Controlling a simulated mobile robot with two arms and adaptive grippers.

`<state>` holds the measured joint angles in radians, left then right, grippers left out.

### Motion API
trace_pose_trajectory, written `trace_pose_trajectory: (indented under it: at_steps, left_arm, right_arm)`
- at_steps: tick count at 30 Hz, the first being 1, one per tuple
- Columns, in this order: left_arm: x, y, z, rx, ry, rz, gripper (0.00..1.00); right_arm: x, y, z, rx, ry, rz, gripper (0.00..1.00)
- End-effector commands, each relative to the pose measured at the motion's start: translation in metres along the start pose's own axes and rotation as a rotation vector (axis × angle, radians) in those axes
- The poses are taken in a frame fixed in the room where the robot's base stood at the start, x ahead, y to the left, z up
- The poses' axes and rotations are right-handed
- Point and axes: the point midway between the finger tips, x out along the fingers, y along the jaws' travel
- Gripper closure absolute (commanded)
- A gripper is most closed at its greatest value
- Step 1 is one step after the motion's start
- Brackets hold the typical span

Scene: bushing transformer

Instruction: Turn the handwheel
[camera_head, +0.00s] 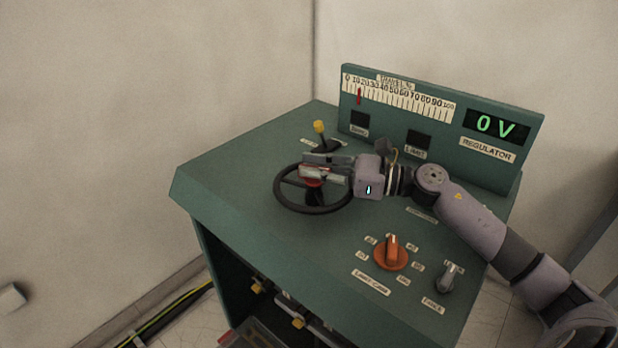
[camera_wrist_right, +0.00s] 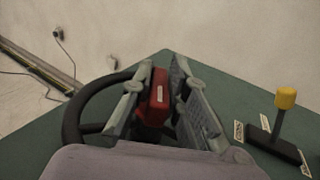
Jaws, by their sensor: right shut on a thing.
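The handwheel (camera_head: 312,210) is a black ring with spokes and a red hub, lying on the top of the green console. It also shows in the right wrist view (camera_wrist_right: 72,122), with its red hub (camera_wrist_right: 158,98) between the fingers. My right gripper (camera_head: 312,170) reaches in from the right over the wheel and is shut on the red hub. Its fingers (camera_wrist_right: 160,100) sit on either side of the hub in the wrist view. The gripper hides part of the wheel's far side and hub. My left gripper does not show.
A yellow-tipped lever (camera_head: 320,128) stands just behind the wheel. An orange knob (camera_head: 391,253) and a grey knob (camera_head: 448,277) sit at the front right. The upright panel (camera_head: 440,120) carries a scale with a red pointer (camera_head: 359,97) near its low end and a display (camera_head: 496,126) reading 0 V.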

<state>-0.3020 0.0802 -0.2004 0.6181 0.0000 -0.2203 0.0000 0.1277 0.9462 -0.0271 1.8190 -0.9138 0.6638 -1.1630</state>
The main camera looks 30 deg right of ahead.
Motion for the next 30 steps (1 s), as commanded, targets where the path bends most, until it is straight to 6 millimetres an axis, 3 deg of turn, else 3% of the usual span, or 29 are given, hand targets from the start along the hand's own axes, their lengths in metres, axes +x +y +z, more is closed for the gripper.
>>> trace_pose_trajectory:
  at_steps: [14, 15, 21, 23, 30]
  left_arm:
    - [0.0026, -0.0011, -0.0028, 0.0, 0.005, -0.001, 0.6]
    - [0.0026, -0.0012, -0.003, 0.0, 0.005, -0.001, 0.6]
    - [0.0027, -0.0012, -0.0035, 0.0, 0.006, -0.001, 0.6]
    - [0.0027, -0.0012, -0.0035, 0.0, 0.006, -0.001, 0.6]
    - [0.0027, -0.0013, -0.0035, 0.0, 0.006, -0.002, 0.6]
  right_arm:
    - [-0.0014, 0.0004, -0.0007, 0.003, 0.002, 0.009, 1.0]
    - [-0.0014, 0.0003, -0.0007, 0.003, 0.002, 0.009, 0.83]
    - [-0.0014, 0.0001, -0.0004, 0.001, 0.001, 0.008, 0.69]
    - [-0.0014, 0.0, -0.0003, 0.001, 0.001, 0.007, 0.65]
    - [-0.0014, -0.0001, -0.0001, 0.0, 0.0, 0.007, 0.65]
